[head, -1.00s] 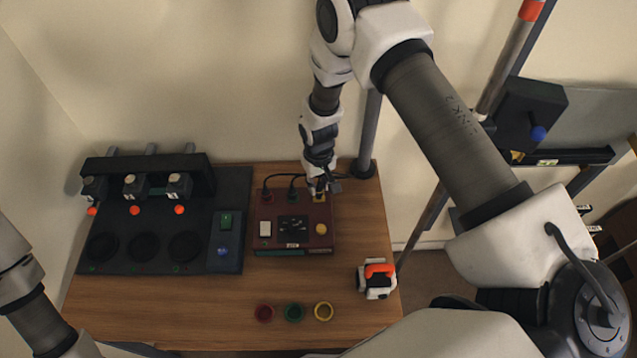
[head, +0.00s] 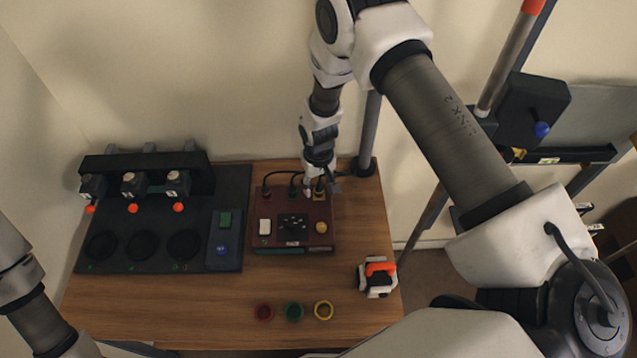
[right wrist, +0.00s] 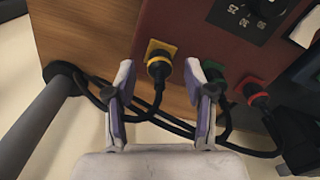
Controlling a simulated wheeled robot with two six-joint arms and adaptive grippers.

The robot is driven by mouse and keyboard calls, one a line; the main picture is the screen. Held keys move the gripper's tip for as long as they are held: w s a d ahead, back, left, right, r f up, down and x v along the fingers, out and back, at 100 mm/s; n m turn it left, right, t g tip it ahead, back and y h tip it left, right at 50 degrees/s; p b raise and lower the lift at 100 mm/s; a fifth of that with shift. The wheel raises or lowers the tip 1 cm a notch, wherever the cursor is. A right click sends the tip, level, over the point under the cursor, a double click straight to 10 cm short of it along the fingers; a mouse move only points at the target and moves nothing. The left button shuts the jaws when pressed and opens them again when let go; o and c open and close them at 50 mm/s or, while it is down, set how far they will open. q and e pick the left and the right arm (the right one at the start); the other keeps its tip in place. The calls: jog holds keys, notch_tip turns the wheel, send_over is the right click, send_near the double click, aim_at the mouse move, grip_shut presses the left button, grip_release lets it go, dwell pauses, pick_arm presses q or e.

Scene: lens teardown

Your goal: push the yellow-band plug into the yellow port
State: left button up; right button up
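The yellow port (right wrist: 154,48) is a square yellow socket on the maroon box (head: 262,209); it also shows in the head view (head: 319,197). In the head view my right gripper (head: 322,186) is at the back right of the box. How deep the plug sits is hard to tell. My left gripper is out of view.
Black plugs also sit in the green port (right wrist: 213,72) and red port (right wrist: 251,88) beside it, with cables crossing behind the box. A grey post (head: 368,135) stands close right. Coloured rings (head: 294,312) and an orange-white device (head: 377,278) lie in front.

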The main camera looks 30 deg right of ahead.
jog(key=shift+r, duration=0.1)
notch_tip(320, 180, up, 12)
dwell(0.5)
jog(key=shift+s, duration=0.1)
dwell(0.4)
